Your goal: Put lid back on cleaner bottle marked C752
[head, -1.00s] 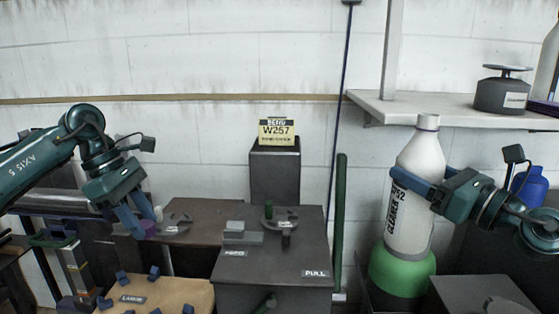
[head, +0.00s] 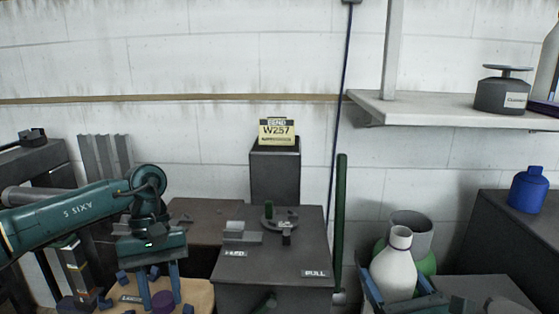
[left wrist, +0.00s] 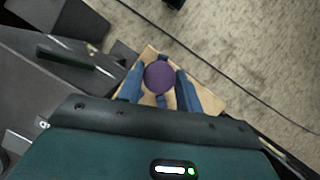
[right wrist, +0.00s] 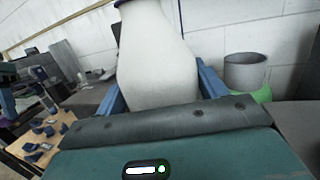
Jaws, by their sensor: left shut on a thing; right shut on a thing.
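The white cleaner bottle (head: 392,268) is at the lower right of the head view, upright or nearly so; its neck bears no lid. It also fills the middle of the right wrist view (right wrist: 157,60). No marking is readable on it now. My right gripper (head: 402,297) is shut on its body, one blue finger on each side. A round purple lid (head: 163,301) is at the lower left of the head view and in the left wrist view (left wrist: 159,76). My left gripper (head: 161,291) points down and is shut on it, above the tan board. Lid and bottle are well apart.
A grey and green round holder (head: 412,230) stands behind the bottle. The tan board (head: 200,296) carries several blue pegs. A dark cabinet (head: 270,262) stands between my arms, with a W257 sign (head: 277,131) behind. A blue bottle (head: 528,190) stands far right.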

